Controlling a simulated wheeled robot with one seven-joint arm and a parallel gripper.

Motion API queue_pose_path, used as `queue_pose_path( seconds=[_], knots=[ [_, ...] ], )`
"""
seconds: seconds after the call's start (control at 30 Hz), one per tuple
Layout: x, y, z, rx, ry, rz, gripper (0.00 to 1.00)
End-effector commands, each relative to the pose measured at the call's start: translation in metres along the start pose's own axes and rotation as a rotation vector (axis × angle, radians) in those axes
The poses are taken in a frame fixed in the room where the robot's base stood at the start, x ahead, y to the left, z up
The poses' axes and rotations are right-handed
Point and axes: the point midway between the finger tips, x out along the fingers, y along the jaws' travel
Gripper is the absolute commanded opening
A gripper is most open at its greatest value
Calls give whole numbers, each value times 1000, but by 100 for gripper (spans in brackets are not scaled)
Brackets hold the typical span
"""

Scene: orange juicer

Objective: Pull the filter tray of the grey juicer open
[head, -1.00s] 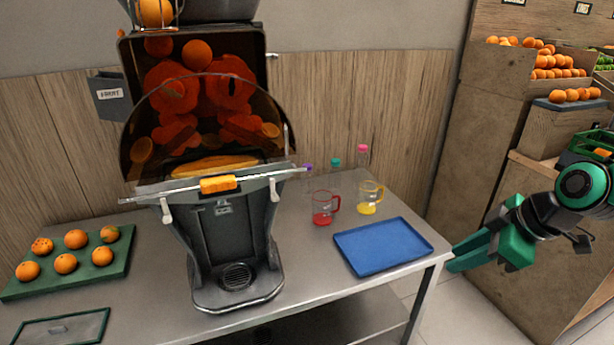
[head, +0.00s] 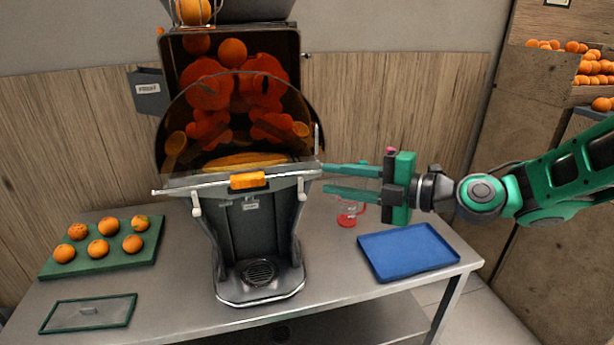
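The grey juicer (head: 258,225) stands on the metal table, with a dark transparent cover over its red and orange press parts. Its filter tray (head: 215,183) is the flat clear-edged tray below the cover, with an orange handle (head: 248,181) at the front middle. My gripper (head: 323,178) points left, its two green fingers spread one above the other. The fingertips are by the right end of the tray in the picture. I cannot tell whether they touch it. Nothing shows between the fingers.
A blue tray (head: 408,252) lies on the table below my gripper. Red cups (head: 347,219) are partly hidden behind my gripper. A green tray (head: 60,268) with several oranges and a green-framed panel (head: 88,313) lie at left.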

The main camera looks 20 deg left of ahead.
Motion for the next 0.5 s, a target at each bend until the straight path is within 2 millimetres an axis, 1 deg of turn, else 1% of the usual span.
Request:
queue_pose_path(
  seconds=[0.03, 0.1, 0.3, 0.5],
  knots=[
    [10, 0, -2, -1, 4, 0, 26],
    [22, 0, -1, 0, 4, -1, 26],
    [56, -1, -1, 0, 3, -2, 26],
    [77, -1, 0, 0, 0, -2, 26]
  ],
)
